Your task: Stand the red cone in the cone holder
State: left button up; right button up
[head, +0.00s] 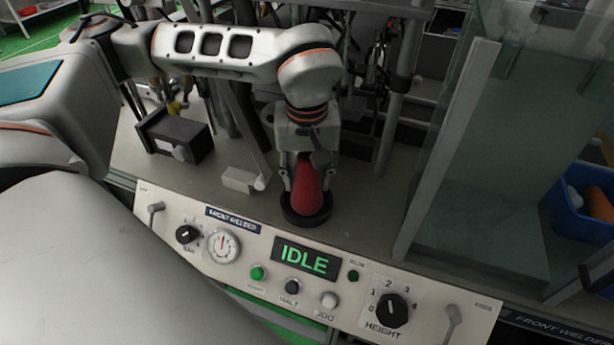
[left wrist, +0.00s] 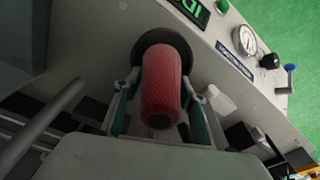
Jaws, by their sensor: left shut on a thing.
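The red cone (head: 307,187) is upright between the fingers of my left gripper (head: 305,178), which is shut on it. The cone's lower end is at the dark round cone holder (head: 306,216) on the machine's top, just behind the control panel. In the left wrist view the red cone (left wrist: 161,85) points toward the dark ring of the holder (left wrist: 163,40), with the left gripper's fingers (left wrist: 160,112) on both sides. I cannot tell whether the cone rests fully in the holder. My right gripper is not in view.
The control panel (head: 330,266) with an IDLE display (head: 307,260), knobs and levers lies in front. A black box (head: 175,137) and a small white block (head: 240,180) are left of the gripper. A glass guard (head: 470,170) stands at right, with a blue bin (head: 570,205) beyond.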

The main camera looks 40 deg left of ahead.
aim_at(307, 156)
pick_arm(q)
jog(key=o, duration=1.3)
jog(key=shift+f, duration=0.1)
jog(key=r, duration=0.4)
jog(key=r+p, duration=0.1)
jog(key=r, duration=0.2)
jog(key=s+r, duration=0.1)
jog(key=r, duration=0.3)
jog(key=shift+d+r, duration=0.3)
jog(key=shift+d, duration=0.1)
jog(key=shift+s+r, duration=0.1)
jog(key=shift+r, duration=0.25)
